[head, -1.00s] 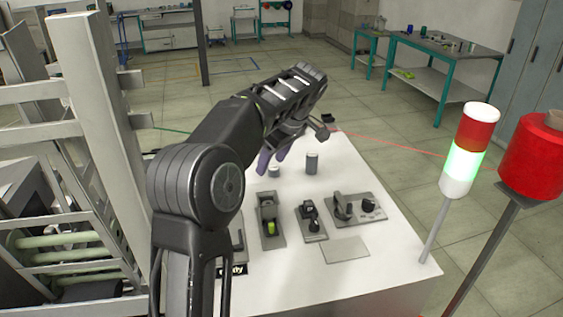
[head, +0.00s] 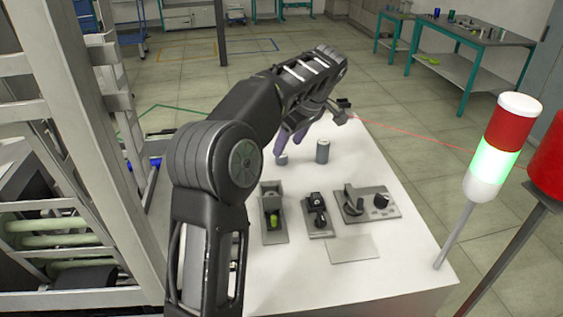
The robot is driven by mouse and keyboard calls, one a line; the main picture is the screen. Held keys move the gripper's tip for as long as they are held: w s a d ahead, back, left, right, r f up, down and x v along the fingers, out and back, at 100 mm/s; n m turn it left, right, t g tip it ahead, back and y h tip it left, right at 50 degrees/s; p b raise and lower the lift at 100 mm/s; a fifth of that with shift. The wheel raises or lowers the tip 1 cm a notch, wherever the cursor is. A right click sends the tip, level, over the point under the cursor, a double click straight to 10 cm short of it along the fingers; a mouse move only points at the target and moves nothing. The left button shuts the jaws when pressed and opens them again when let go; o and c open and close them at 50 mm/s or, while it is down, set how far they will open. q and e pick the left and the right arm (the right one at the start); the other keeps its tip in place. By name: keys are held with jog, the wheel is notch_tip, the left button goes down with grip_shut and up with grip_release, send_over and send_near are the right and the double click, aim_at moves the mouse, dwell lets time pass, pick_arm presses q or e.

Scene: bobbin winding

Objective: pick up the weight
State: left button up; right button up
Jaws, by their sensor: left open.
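Two grey metal cylinders stand on the white tabletop (head: 400,262). The larger cylinder (head: 322,151) is upright, and the smaller, low cylinder (head: 282,159) is to its left. I cannot tell for sure which one is the weight. My left gripper (head: 289,143) has purple-grey fingers pointing down. It is open, at the smaller cylinder and left of the larger one. The fingers partly cover the smaller cylinder, and I cannot tell whether they touch it. My right gripper is not in view.
Control blocks with a green part (head: 273,221), a black knob (head: 318,216) and a lever (head: 354,203) sit nearer on the table. A flat grey plate (head: 352,249) lies in front. A signal lamp (head: 497,150) stands right; a metal frame (head: 80,120) stands left.

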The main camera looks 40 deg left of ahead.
aim_at(283, 155)
pick_arm(q)
jog(key=shift+a+f+b, duration=0.25)
jog(key=shift+f+b, duration=0.25)
jog(key=shift+f, duration=0.15)
jog(key=shift+a+f+p, duration=0.2)
jog(key=shift+p, duration=0.1)
jog(key=shift+p+x, duration=0.3)
jog(key=shift+x, duration=1.25)
grip_shut()
